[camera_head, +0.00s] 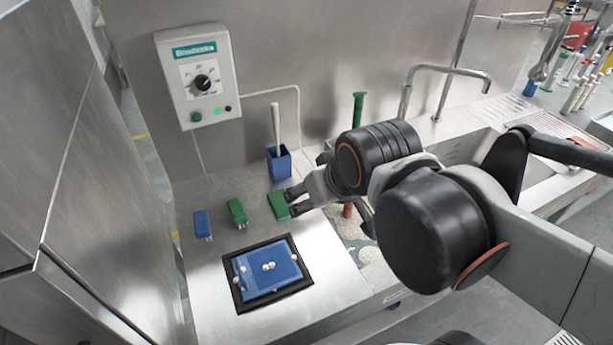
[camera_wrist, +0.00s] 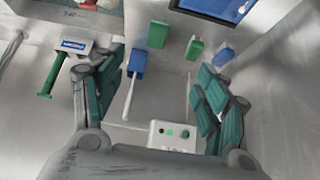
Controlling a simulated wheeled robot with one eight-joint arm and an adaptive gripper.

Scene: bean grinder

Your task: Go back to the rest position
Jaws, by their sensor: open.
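My gripper (camera_head: 295,201) is at the middle of the head view, its fingers pointing left over the counter. In the wrist view my gripper (camera_wrist: 160,63) has its two teal-padded fingers spread wide, with nothing held between them. In the head view the fingertips overlap the right edge of a green block (camera_head: 277,205); the wrist view shows this green block (camera_wrist: 157,34) beyond and between the fingers. I cannot tell the exact height of the gripper above the counter.
A blue holder (camera_head: 279,167) with a white-handled tool stands behind the green block. A smaller green block (camera_head: 237,212) and blue block (camera_head: 202,224) are left. A blue plate (camera_head: 257,284) with white balls lies in front. A control box (camera_head: 197,80) hangs on the wall. A sink is right.

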